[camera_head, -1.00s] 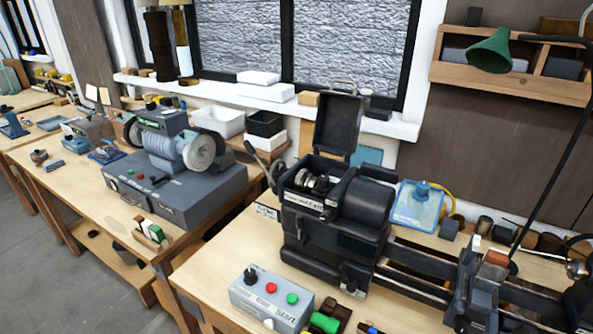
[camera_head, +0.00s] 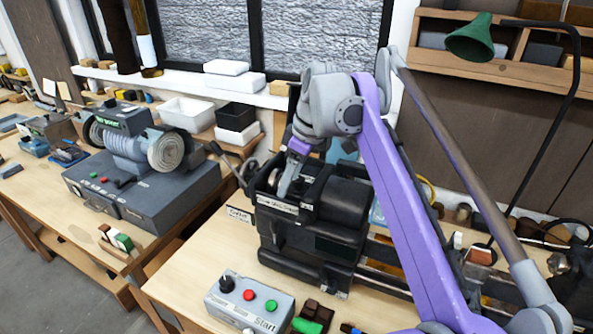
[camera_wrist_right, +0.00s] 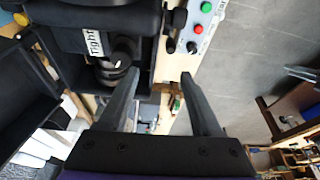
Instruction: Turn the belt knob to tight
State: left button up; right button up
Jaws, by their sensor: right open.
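The black lathe headstock (camera_head: 335,215) stands on the bench with its lid up. A white label (camera_head: 277,204) runs along its front edge; in the right wrist view the label (camera_wrist_right: 95,42) reads "Tight". A dark rounded part (camera_wrist_right: 124,48) beside the label may be the belt knob; I cannot tell its setting. My right gripper (camera_head: 285,188) reaches down over the open belt housing, by the label. In the wrist view its two fingers (camera_wrist_right: 160,78) are apart with nothing held between them. My right arm hides part of the housing and lid. My left gripper is out of view.
A grey control box (camera_head: 248,305) with red and green buttons stands in front of the headstock. A lever with a dark knob (camera_head: 215,148) sticks out to its left. A grey grinder-like machine (camera_head: 140,170) is on the left bench. A green lamp (camera_head: 470,38) hangs at right.

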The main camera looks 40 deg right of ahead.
aim_at(298, 178)
jog(key=d+r+n+y, duration=0.1)
jog(key=d+r+n, duration=0.2)
jog(key=d+r, duration=0.45)
jog(key=x, duration=1.1)
jog(key=shift+s, duration=0.1)
jog(key=shift+c, duration=0.2)
grip_shut()
